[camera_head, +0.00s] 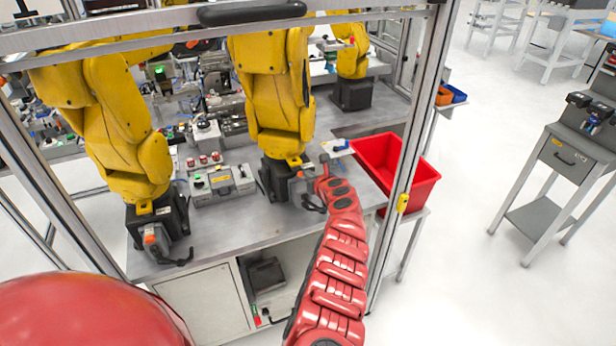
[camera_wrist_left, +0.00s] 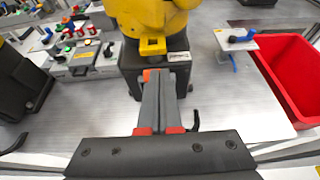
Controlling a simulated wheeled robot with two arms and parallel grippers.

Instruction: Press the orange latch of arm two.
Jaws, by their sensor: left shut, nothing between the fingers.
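Yellow robot arms stand on black bases on a metal bench. The middle arm (camera_head: 270,95), at whose base my gripper is, also shows in the left wrist view (camera_wrist_left: 150,18). Its small orange latch (camera_wrist_left: 147,75) peeks out just left of my fingertips; the grey connector under it is mostly hidden by my fingers. My left gripper (camera_head: 302,180) is shut and empty, its grey fingers (camera_wrist_left: 168,72) close together right at the latch. I cannot tell whether they touch it. The left yellow arm (camera_head: 120,125) has a similar orange latch (camera_head: 150,238). My right gripper is not in view.
A red bin (camera_head: 405,170) stands right of the middle arm, beside a small plate with a blue handle (camera_wrist_left: 240,38). A grey control box (camera_head: 220,185) sits left. A black cable (camera_wrist_left: 195,120) loops near my fingers. Metal frame posts (camera_head: 405,150) bound the bench.

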